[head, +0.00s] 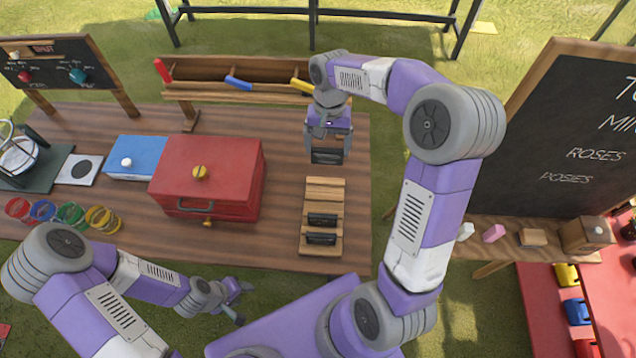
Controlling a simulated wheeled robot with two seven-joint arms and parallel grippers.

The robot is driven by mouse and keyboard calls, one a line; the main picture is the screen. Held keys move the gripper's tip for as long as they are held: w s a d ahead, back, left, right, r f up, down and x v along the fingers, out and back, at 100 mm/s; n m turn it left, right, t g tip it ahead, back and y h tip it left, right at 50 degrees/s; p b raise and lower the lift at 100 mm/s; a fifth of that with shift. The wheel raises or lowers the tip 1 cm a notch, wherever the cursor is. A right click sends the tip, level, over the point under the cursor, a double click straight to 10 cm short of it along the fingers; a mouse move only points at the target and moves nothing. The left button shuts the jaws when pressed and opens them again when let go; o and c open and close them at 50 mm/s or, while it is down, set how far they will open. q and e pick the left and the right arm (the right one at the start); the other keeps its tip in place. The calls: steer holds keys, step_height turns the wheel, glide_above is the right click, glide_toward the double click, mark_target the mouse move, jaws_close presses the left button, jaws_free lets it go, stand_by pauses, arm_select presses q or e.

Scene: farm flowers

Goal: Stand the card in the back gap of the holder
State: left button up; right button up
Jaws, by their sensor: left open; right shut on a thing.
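The wooden holder (325,195) lies on the right part of the table, with several cross gaps. Two dark cards stand in its front part, one (322,220) behind the other (321,239). Its back part shows bare wood. My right gripper (328,145) is shut on a dark card (327,157) and points down. In the picture this card is just above the holder's back end, seemingly raised off the table. My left gripper (238,303) is open and empty, in front of the table's near edge, away from the holder.
A red box (205,165) with a yellow knob stands left of the holder, and a blue box (137,155) beyond it. A wooden trough (205,75) runs along the back. A chalkboard (570,130) stands at right. Table around the holder is clear.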

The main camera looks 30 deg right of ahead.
mark_target(326, 163)
step_height(326, 163, down, 5)
steer(key=b, duration=0.4)
steer(key=shift+w+f, duration=0.15)
steer(key=shift+f+b, duration=0.3)
steer(key=shift+b, duration=0.1)
step_height(326, 163, down, 9)
steer(key=shift+f+b, duration=0.2)
steer(key=shift+b, duration=0.9)
steer(key=shift+f, duration=0.15)
steer(key=o, duration=0.8)
